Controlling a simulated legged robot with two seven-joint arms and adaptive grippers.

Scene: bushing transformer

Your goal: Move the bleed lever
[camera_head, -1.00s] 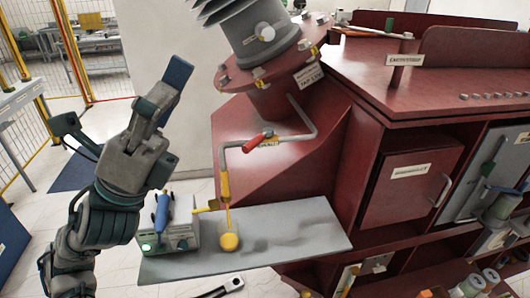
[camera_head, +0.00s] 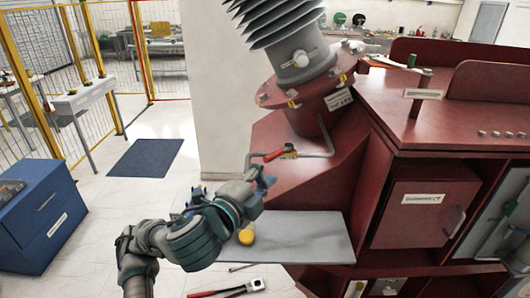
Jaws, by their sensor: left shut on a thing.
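The bleed lever (camera_head: 274,155) has a red handle and sits on the grey pipe (camera_head: 318,155), below the tilted ribbed bushing (camera_head: 290,28). A small yellow label is beside it. My left gripper (camera_head: 261,174) has come in from the left and is at the lever's lower-left end. Its fingers are closed there, seemingly on the handle's tip; the exact contact is small and partly hidden. My gripper and arm cover the pipe's lower end and its yellow fitting. My right gripper is not in view.
The grey shelf (camera_head: 308,238) holds a yellow round piece (camera_head: 246,237); my arm mostly hides the green-grey device there. The red transformer body (camera_head: 400,152) fills the right. A blue cabinet (camera_head: 45,215) stands left, with open floor between.

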